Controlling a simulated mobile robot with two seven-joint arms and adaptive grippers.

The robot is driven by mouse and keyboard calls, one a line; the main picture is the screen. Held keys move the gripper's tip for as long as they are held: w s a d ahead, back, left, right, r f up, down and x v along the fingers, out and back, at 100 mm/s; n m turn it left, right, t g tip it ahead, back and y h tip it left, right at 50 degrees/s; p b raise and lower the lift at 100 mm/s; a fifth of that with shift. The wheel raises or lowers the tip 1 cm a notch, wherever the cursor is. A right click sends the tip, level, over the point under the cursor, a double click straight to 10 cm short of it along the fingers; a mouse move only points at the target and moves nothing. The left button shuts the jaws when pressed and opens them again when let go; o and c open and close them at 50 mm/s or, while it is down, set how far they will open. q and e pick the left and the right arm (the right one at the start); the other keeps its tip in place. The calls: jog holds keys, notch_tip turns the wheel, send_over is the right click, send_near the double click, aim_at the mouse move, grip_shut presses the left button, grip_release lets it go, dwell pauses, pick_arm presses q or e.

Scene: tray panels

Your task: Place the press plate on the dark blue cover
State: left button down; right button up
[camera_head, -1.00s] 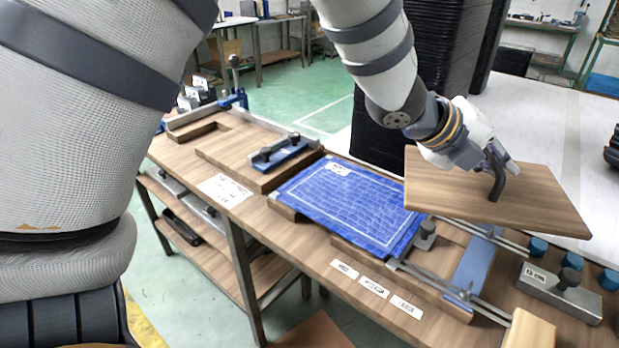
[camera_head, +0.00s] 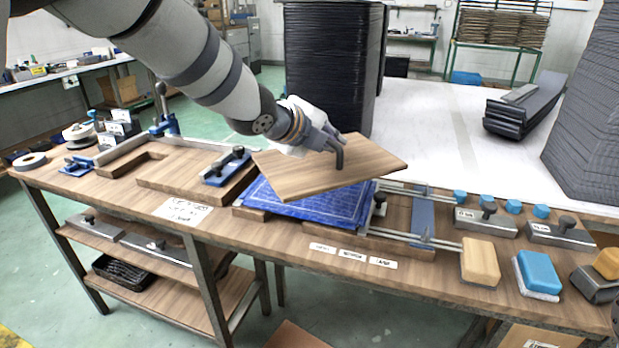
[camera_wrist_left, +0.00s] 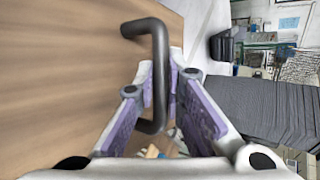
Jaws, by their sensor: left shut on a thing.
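The press plate (camera_head: 290,176) is a flat wooden board with a dark bent handle (camera_head: 340,157) on top. My left gripper (camera_head: 335,146) is shut on that handle and holds the plate in the air, tilted, above the bench. In the left wrist view the handle (camera_wrist_left: 158,75) stands between the two fingers, and the plate (camera_wrist_left: 70,80) fills the left side. The dark blue cover (camera_head: 320,206) lies on the bench below the plate, marked with a pale grid. The plate hides its back part. My right gripper is not in view.
A blue clamp (camera_head: 226,166) on a wooden block stands left of the cover. Metal rails and a blue bar (camera_head: 422,215) lie to its right. Grey weighted blocks (camera_head: 485,222), a yellow block (camera_head: 480,262) and a blue block (camera_head: 538,272) stand further right. A tall black stack (camera_head: 333,70) rises behind.

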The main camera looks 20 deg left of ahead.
aim_at(312, 157)
pick_arm(q)
jog(key=w+a+f, duration=0.1)
jog(key=f, duration=0.1)
jog(key=w+a+f+b, duration=0.1)
jog(key=w+a+f, duration=0.2)
jog(key=f, duration=0.1)
jog(key=shift+w+a+f, duration=0.25)
jog(key=shift+w+a, duration=0.05)
jog(key=shift+a, duration=0.05)
notch_tip(312, 157, down, 3)
jog(key=shift+w+a+f, duration=0.15)
jog(key=shift+f, duration=0.05)
jog(key=shift+r, duration=0.15)
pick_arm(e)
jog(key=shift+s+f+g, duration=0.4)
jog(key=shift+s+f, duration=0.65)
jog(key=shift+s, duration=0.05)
pick_arm(q)
jog(key=c, duration=2)
grip_release()
jog(key=shift+f, duration=0.25)
jog(key=o, duration=0.3)
